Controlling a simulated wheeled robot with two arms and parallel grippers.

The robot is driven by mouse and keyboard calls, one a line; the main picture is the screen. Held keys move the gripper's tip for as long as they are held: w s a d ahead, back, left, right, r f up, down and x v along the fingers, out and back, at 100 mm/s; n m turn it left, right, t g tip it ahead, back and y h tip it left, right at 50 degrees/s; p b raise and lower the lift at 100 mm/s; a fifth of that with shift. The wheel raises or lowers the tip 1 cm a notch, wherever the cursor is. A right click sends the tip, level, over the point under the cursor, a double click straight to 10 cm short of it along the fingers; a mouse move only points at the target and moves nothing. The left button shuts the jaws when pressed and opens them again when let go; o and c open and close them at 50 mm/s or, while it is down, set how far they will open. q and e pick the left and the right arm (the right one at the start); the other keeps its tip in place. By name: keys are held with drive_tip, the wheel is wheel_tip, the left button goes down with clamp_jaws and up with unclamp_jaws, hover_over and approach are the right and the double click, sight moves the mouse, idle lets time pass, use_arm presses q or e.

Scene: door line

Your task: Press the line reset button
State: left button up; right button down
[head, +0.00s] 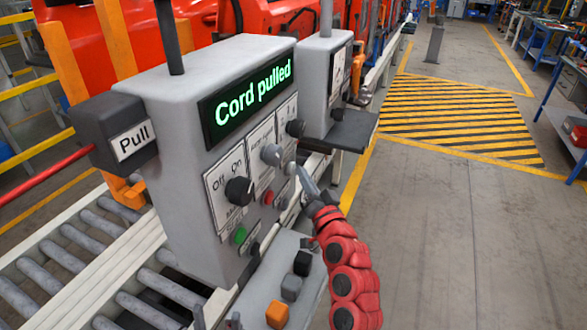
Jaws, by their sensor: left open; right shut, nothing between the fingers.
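The grey control box (180,110) stands left of centre in the head view, with a lit display (247,93) reading "Cord pulled". The small labels are too small to read, so I cannot tell which is the line reset button. My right gripper (304,182) is shut and empty, its tip close to the right part of the box front; I cannot tell whether it touches. My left gripper is not in view.
A black "Pull" box (115,130) with a red cord (45,177) is on the left. A grey tray (262,285) with small orange, grey and black blocks sits below the panel. A roller conveyor (75,245) runs at left.

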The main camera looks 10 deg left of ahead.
drive_tip(key=shift+w+a, duration=0.15)
drive_tip(key=shift+a, duration=0.4)
idle(0.6)
drive_tip(key=shift+d, duration=0.15)
drive_tip(key=shift+s+d+f+b, duration=0.1)
drive_tip(key=shift+s+d+b, duration=0.2)
drive_tip(key=shift+d+b, duration=0.4)
drive_tip(key=shift+d, duration=0.1)
drive_tip(key=shift+d, duration=0.1)
drive_tip(key=d+b, duration=0.1)
drive_tip(key=s+d+b, duration=0.1)
drive_tip(key=d, duration=0.2)
drive_tip(key=shift+s+d+b, duration=0.25)
drive_tip(key=shift+d+b, duration=0.05)
drive_tip(key=shift+b, duration=0.1)
